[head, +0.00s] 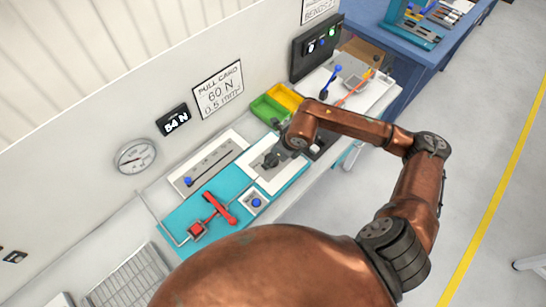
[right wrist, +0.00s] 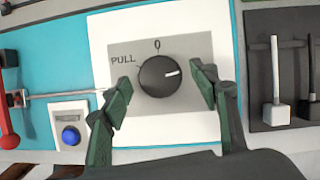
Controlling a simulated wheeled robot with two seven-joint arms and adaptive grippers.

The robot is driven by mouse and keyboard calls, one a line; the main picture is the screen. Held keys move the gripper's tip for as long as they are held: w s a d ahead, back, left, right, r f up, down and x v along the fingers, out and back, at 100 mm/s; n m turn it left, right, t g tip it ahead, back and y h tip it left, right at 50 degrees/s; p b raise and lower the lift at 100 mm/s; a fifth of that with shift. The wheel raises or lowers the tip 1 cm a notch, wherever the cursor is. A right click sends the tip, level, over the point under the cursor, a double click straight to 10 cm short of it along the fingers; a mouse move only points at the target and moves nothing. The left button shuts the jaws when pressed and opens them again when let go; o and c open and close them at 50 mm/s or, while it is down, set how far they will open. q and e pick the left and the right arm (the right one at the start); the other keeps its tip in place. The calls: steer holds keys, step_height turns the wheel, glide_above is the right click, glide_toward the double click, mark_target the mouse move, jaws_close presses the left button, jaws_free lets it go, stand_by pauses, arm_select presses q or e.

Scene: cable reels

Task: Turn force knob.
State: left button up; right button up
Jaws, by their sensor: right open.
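The force knob (right wrist: 159,75) is a round black dial on a grey plate with a white surround, marked "PULL" and "0". Its white pointer line points right and slightly up, to the right of the "0". My right gripper (right wrist: 161,79) has its two green fingers on either side of the knob, open, with small gaps visible. My left gripper is not in view.
A card (head: 218,90) reads 60 N, 0.5 mm/s. A round gauge (head: 135,156) hangs left of it. A red lever (head: 220,208) and blue button (right wrist: 70,136) lie left of the knob, black-and-white levers (right wrist: 275,100) right. Yellow (head: 285,97) and green bins stand behind.

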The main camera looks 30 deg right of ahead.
steer(key=v, duration=1.1)
steer(key=shift+s, duration=0.1)
